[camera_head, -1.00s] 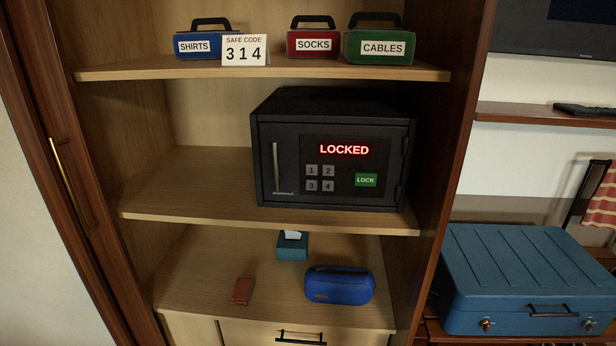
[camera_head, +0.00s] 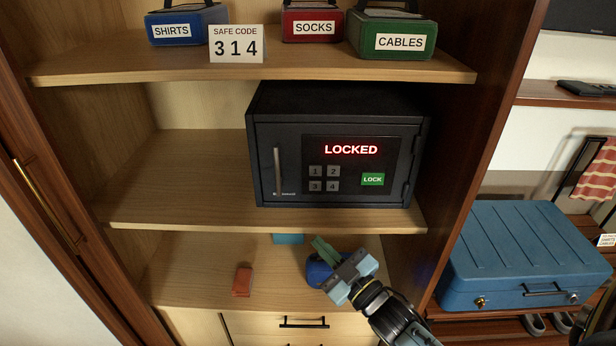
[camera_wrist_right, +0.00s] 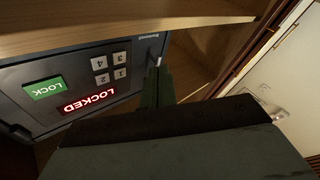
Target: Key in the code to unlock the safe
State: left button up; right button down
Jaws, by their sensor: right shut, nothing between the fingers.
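The black safe (camera_head: 338,145) stands shut on the middle shelf. Its red display (camera_head: 351,149) reads LOCKED. Its keypad (camera_head: 324,179) has grey keys 1, 2, 3 and 4, with a green LOCK button (camera_head: 373,179) to the right and an upright handle (camera_head: 277,170) at the left. A white card (camera_head: 236,44) on the top shelf reads SAFE CODE 314. My right gripper (camera_head: 322,246) is shut and empty, below and in front of the safe, apart from the keypad. In the right wrist view the keypad (camera_wrist_right: 111,67) and display show upside down. My left gripper is not in view.
Labelled boxes, such as the green CABLES box (camera_head: 400,40), stand on the top shelf. A blue suitcase (camera_head: 520,250) sits at right.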

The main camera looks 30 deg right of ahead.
aim_at(315, 186)
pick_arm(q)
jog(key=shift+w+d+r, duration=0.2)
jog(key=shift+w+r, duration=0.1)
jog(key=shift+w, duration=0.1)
pick_arm(e)
jog(key=shift+n+t+y, duration=0.4)
jog(key=shift+t+y, duration=0.1)
jog(key=shift+t, duration=0.2)
jog(key=r, duration=0.5)
jog(key=shift+w+a+r, duration=0.25)
